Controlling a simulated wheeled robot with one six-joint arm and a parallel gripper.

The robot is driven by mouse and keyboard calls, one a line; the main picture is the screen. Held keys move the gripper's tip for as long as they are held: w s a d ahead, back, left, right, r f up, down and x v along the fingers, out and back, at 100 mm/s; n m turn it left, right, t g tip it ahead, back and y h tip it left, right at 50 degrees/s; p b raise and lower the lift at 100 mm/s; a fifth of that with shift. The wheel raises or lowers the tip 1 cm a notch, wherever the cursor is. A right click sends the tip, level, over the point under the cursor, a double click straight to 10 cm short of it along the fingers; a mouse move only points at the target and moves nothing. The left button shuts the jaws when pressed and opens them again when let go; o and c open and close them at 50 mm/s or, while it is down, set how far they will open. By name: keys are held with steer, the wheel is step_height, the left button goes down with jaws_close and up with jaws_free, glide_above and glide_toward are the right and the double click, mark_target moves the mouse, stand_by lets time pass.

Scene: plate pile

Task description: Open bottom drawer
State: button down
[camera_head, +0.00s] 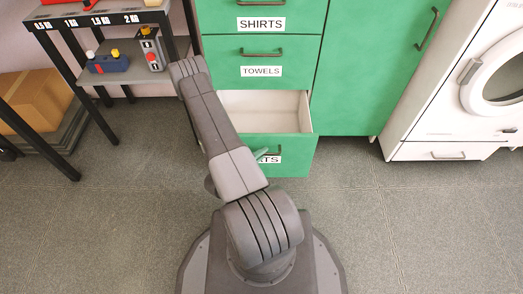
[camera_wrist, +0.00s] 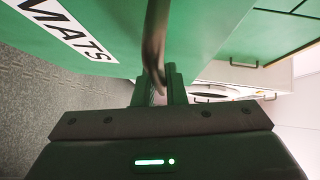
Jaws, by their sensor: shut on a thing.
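The bottom drawer is pulled well out, with its green front (camera_head: 297,172) standing forward of the cabinet and its pale interior (camera_head: 265,102) showing, empty where visible. My arm hides its left part and part of its label in the head view. In the wrist view the label (camera_wrist: 66,29) reads MATS. The drawer's dark curved handle (camera_wrist: 154,40) runs between the fingers of my gripper (camera_wrist: 161,80), which is shut on it. In the head view my arm hides most of the gripper and the handle.
Closed TOWELS (camera_head: 261,58) and SHIRTS (camera_head: 260,10) drawers are above. A tall green door (camera_head: 370,85) and a white washing machine (camera_head: 480,90) stand right. A black-legged shelf (camera_head: 125,77) with tools and a cardboard box (camera_head: 42,97) stand left. Floor (camera_head: 400,220) at right is clear.

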steer(key=c, duration=1.5)
jaws_free()
steer(key=shift+a, duration=0.1)
steer(key=p+v, duration=0.2)
steer(key=v, duration=1.1)
steer(key=shift+s+a+p, duration=0.25)
steer(key=shift+p, duration=0.1)
steer(key=b+x, duration=0.2)
steer(key=x, duration=1)
steer(key=shift+d, duration=0.1)
